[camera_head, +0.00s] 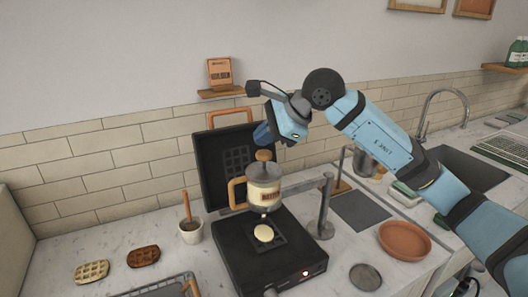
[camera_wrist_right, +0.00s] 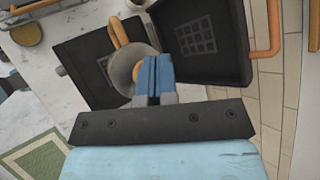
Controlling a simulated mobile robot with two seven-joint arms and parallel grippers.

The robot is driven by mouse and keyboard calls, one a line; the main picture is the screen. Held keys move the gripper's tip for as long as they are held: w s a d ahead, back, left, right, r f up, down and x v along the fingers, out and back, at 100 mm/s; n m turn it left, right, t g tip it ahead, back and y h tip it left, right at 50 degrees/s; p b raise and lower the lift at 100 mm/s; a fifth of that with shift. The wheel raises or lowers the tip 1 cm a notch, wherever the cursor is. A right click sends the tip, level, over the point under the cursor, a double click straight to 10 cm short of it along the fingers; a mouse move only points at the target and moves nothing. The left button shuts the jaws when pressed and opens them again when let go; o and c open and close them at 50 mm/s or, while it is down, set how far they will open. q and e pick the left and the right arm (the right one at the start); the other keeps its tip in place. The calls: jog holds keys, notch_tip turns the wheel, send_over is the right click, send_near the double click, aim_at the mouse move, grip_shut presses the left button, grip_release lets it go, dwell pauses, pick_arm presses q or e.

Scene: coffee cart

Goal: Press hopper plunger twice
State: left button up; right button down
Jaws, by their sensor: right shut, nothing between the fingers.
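The hopper (camera_head: 264,190) is a cream container with an orange side handle, held on a grey stand arm over the open waffle iron (camera_head: 262,262). Its wooden plunger knob (camera_head: 263,155) sticks up from the lid. My right gripper (camera_head: 263,136) is shut and empty, with its blue fingertips just above the knob; I cannot tell whether they touch. In the right wrist view the shut fingers (camera_wrist_right: 151,75) partly hide the knob (camera_wrist_right: 138,72) and the grey hopper top (camera_wrist_right: 122,68). A round pale batter blob (camera_head: 264,233) lies on the iron's lower plate. My left gripper is not in view.
A cup with a wooden-handled utensil (camera_head: 190,231) stands left of the iron, near two waffles (camera_head: 143,257). The iron's raised lid (camera_head: 218,160) stands behind the hopper. The stand post (camera_head: 326,208) and a terracotta plate (camera_head: 404,239) are to the right.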

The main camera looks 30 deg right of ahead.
aim_at(264, 153)
jog(key=shift+f, duration=0.15)
dwell(0.7)
jog(key=shift+f+b, duration=0.35)
jog(key=shift+b, duration=0.2)
jog(key=shift+f+b, duration=0.65)
jog(key=shift+f, duration=0.05)
dwell(0.6)
jog(key=shift+r, duration=0.15)
jog(key=shift+r+p, duration=0.6)
jog(key=shift+r, duration=0.4)
jog(key=shift+r, duration=0.1)
jog(key=shift+r+p, duration=1.4)
jog(key=shift+r, duration=1)
